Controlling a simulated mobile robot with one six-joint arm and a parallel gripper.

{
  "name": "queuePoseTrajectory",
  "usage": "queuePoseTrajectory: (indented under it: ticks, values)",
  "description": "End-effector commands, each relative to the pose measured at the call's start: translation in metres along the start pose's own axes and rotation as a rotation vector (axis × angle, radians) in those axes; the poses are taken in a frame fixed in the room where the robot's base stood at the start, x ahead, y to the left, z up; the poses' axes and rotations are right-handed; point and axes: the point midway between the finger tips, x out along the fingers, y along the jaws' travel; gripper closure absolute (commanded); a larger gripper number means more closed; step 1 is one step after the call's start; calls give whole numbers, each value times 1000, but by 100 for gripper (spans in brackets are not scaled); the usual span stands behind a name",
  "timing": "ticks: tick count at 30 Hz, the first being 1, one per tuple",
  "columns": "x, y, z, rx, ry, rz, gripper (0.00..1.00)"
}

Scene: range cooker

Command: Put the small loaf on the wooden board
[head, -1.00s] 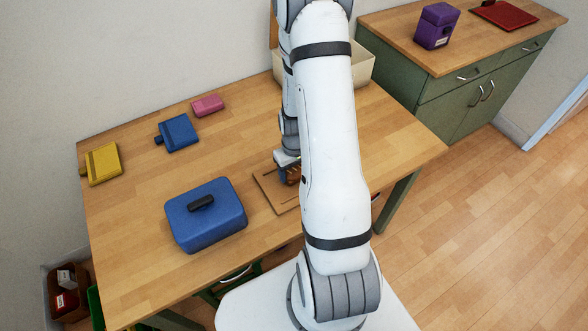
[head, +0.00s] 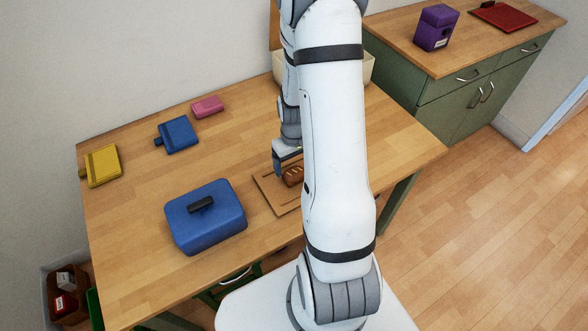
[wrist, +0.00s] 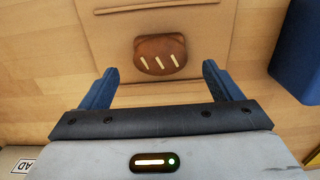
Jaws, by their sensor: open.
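The small loaf (head: 292,176) is brown with pale slashes on top. It lies on the wooden board (head: 270,194), which is flat on the table. In the wrist view the loaf (wrist: 160,55) rests on the bare tan surface of the board (wrist: 205,22), inside its edges. My gripper (head: 283,168) is above the board next to the loaf. In the wrist view its two blue fingers (wrist: 160,82) are spread wide and empty, with the loaf beyond the tips and apart from them. My arm hides the right part of the board in the head view.
A blue lidded box (head: 205,222) stands left of the board. Yellow (head: 102,165), blue (head: 178,134) and pink (head: 208,106) items lie along the table's back left. A cream bin (head: 366,68) stands behind my arm. The table between them is clear.

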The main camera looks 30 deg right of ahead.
Motion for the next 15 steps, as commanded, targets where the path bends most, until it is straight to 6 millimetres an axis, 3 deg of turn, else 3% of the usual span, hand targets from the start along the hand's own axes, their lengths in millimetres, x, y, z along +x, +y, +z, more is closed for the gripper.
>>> queuePoseTrajectory:
  ticks: [6, 15]
  values:
    - [-42, 0, -1, 0, 5, 2, 15]
    - [-73, -1, 0, -1, 3, 1, 15]
